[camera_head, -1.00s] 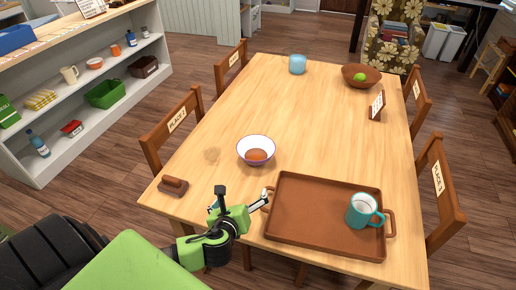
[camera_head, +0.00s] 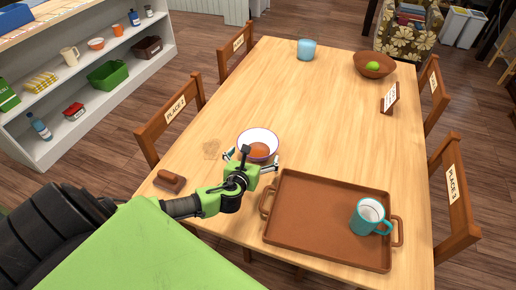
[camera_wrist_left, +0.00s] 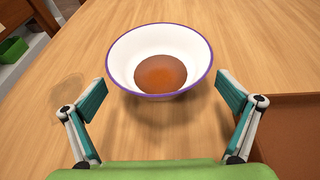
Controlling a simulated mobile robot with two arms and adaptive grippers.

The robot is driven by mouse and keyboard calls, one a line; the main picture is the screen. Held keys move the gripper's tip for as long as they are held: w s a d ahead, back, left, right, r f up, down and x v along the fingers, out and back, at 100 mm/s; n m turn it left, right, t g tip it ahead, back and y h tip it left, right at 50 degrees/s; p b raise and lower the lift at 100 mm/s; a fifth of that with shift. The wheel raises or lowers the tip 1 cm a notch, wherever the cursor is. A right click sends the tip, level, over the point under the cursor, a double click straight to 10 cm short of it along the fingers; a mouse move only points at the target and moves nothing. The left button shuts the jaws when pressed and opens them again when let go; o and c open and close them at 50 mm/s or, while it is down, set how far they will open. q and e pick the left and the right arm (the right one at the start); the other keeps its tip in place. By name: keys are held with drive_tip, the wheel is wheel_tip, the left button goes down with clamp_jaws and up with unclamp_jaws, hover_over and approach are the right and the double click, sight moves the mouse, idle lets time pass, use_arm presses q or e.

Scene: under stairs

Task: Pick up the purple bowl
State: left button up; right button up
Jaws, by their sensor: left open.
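The bowl (camera_head: 259,138) is white with a purple rim and has something orange-brown in its bottom. It stands upright on the wooden table (camera_head: 310,110). My left gripper (camera_head: 252,156) is at the bowl's near side, with its fingers spread apart. In the left wrist view the bowl (camera_wrist_left: 160,45) lies just ahead, between and beyond the open fingers (camera_wrist_left: 163,98). Nothing is held, and no clear contact with the bowl shows. My right gripper is not in view.
A brown tray (camera_head: 300,232) with a teal mug (camera_head: 368,217) is right of my gripper. A brush-like block (camera_head: 169,181) lies at the left edge. A blue cup (camera_head: 306,50), a brown bowl (camera_head: 374,65) with a green fruit, and a sign (camera_head: 390,98) stand farther back.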

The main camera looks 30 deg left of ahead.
sight(261, 143)
use_arm(q)
drive_tip(key=shift+w+a+f, duration=0.2)
drive_tip(key=shift+w+f, duration=0.05)
drive_tip(key=shift+w, duration=0.35)
drive_tip(key=x, duration=0.4)
drive_tip(key=shift+w+a+f, duration=0.1)
drive_tip(key=shift+f, duration=0.1)
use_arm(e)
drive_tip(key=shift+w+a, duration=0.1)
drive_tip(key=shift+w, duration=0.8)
use_arm(q)
drive_tip(key=c, duration=1.2)
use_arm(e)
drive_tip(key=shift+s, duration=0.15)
use_arm(q)
drive_tip(key=shift+r, duration=0.15)
drive_tip(key=shift+w+r+p, duration=0.1)
drive_tip(key=shift+r+p, duration=0.2)
drive_tip(key=shift+r, duration=0.9)
wheel_tip(261, 143, up, 7)
drive_tip(key=p, duration=0.1)
drive_tip(key=shift+r, duration=0.2)
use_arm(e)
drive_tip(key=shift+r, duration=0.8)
